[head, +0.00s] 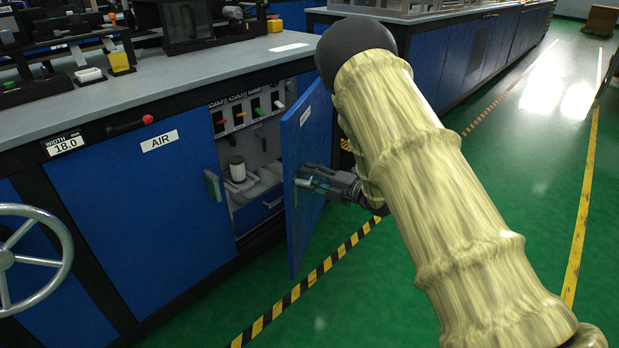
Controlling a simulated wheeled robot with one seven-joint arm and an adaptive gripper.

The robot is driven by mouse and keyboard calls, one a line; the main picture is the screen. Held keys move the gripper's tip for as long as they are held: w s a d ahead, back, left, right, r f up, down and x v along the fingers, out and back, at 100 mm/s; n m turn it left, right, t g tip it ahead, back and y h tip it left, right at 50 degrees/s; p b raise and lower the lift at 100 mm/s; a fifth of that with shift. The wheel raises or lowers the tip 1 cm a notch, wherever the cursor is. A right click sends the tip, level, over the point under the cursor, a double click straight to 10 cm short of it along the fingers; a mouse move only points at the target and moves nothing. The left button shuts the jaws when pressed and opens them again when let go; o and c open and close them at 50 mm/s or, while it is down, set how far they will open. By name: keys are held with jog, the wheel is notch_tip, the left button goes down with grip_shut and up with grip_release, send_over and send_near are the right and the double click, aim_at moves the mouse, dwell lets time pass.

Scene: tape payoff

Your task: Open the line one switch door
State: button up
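The blue switch door (303,150) stands swung outward from the blue cabinet, hinged on its right side. My sleeved arm covers the area right of the door.
A closed blue panel marked AIR (150,200) is left of the opening, with a grey handwheel (25,258) at far left. Machine parts stand on the grey countertop (190,85). Black-yellow floor tape (300,290) runs below the door. Green floor (510,150) is clear at right.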

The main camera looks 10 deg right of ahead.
jog(key=v, duration=1.2)
